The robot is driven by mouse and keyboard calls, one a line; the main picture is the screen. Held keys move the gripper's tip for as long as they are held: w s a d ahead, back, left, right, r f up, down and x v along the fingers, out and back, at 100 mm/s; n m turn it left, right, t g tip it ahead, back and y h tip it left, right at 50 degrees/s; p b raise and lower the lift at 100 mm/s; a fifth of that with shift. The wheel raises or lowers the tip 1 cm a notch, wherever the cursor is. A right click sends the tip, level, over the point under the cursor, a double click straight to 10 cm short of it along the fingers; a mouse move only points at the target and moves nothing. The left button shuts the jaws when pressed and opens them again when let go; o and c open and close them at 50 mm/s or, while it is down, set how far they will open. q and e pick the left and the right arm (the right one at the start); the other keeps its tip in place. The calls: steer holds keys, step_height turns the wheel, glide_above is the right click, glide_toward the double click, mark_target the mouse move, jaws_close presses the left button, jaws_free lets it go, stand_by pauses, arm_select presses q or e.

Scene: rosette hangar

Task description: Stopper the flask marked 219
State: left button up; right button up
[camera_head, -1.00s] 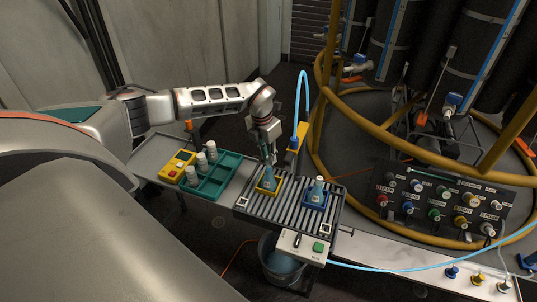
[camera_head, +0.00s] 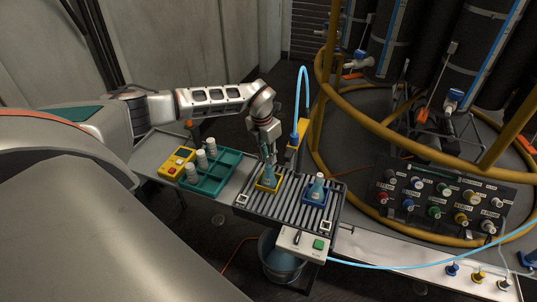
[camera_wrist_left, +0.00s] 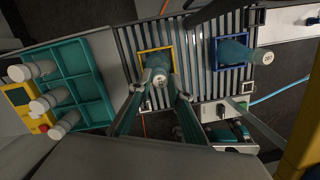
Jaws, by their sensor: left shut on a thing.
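A teal flask (camera_head: 268,181) with a pale top stands in a yellow frame on the ribbed rack. My left gripper (camera_head: 268,158) comes from above and is shut at its top. In the left wrist view the two fingers (camera_wrist_left: 158,92) close on the white numbered top of this flask (camera_wrist_left: 158,62). Whether that top is a separate stopper cannot be told. A second teal flask (camera_head: 316,193) with a white top stands in a blue frame on the right; it also shows in the left wrist view (camera_wrist_left: 235,55). My right gripper does not show.
A teal tray (camera_head: 222,182) left of the rack (camera_head: 243,202) holds three white-capped pieces (camera_head: 202,159) in its left part; its other compartments are empty. A yellow box (camera_head: 176,162) stands beside it. A blue hose rises behind the rack. A knobbed panel (camera_head: 440,205) stands right.

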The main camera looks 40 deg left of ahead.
arm_select(q)
steer(key=shift+f, duration=0.75)
stand_by(0.6)
steer(key=o, duration=0.9)
steer(key=o, duration=0.6)
steer(key=shift+r, duration=0.1)
steer(key=shift+r+p, duration=2.5)
steer(key=shift+r, duration=0.45)
